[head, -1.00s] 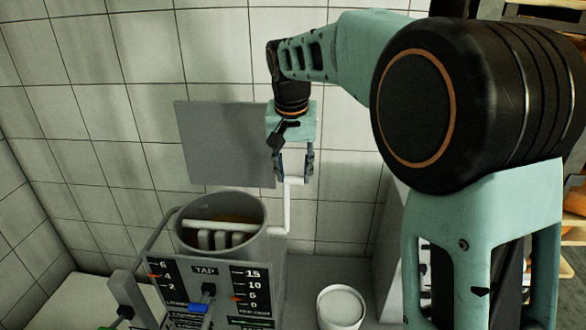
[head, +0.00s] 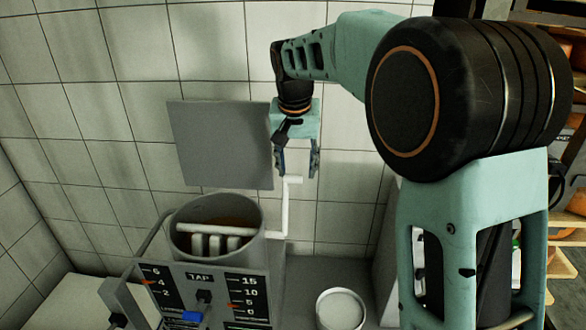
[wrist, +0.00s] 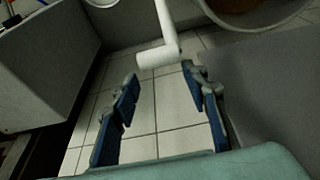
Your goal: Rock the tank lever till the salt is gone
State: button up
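The tank (head: 255,225) is a grey round vessel with brownish liquid and a white barred rack (head: 215,231) inside. A white crank-shaped lever (head: 285,210) rises at its right side, topped by a short horizontal handle. My gripper (head: 297,172) is over the handle, fingers pointing down. In the wrist view the lever handle (wrist: 158,57) lies just beyond the fingertips of my gripper (wrist: 159,76), roughly between their lines. The fingers are open, with a gap on both sides of the handle. I cannot make out any salt in the tank.
A panel (head: 200,290) marked TAP with gauges and a blue-tipped tap stands in front of the tank. A white tub (head: 341,308) stands at its right. A grey plate (head: 220,145) is on the tiled wall behind. Shelves with round goods (head: 568,235) are at the far right.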

jog(key=shift+o, duration=0.5)
jog(key=shift+w+f, duration=0.15)
jog(key=shift+f, duration=0.05)
jog(key=v, duration=1.2)
jog(key=shift+s+a+r, duration=0.2)
jog(key=shift+s, duration=0.05)
